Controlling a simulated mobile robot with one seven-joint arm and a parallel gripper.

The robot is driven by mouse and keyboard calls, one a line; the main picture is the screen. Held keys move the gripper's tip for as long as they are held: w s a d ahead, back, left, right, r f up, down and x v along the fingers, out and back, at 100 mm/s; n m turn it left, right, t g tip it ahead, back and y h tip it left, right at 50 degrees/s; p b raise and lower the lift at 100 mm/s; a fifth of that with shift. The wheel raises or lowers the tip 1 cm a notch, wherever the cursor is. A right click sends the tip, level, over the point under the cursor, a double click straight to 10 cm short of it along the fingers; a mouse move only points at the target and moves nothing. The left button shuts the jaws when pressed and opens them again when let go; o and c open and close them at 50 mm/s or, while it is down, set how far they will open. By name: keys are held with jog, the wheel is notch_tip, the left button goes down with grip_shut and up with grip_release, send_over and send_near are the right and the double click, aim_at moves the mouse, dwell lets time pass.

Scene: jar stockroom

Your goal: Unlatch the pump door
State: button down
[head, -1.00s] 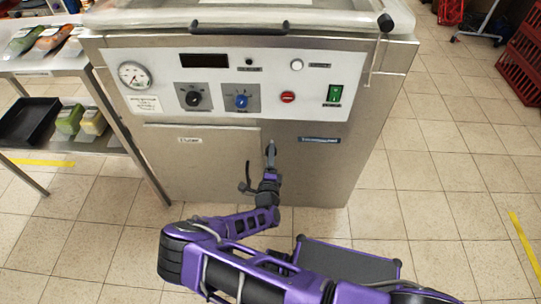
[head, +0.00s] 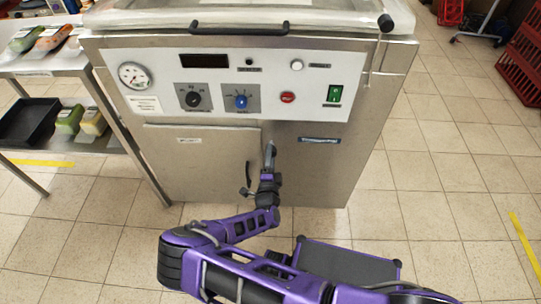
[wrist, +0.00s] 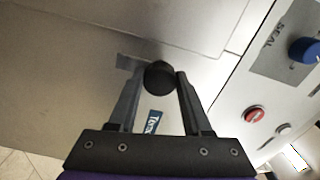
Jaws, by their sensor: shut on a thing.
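The pump door (head: 200,160) is the flat steel panel at the lower left of the machine's front in the head view, with a small label near its top. It looks closed and flush. My gripper (head: 269,150) is at the door's upper right edge. In the wrist view, a round black latch knob (wrist: 158,75) sits between the fingertips of my gripper (wrist: 156,85), and the jaws are shut on it. A grey latch plate (wrist: 129,62) shows partly behind the knob. In the head view my gripper hides the knob.
The control panel (head: 222,103) is above the door, with a blue dial (head: 241,101), a red button (head: 288,97) and a green switch (head: 334,93). A steel shelf table (head: 60,65) with a black tray (head: 28,120) stands close at left.

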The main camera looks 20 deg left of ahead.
jog(key=shift+c, duration=1.7)
grip_release()
jog(key=p+v, duration=0.2)
jog(key=v, duration=1.5)
jog(key=shift+s, duration=0.25)
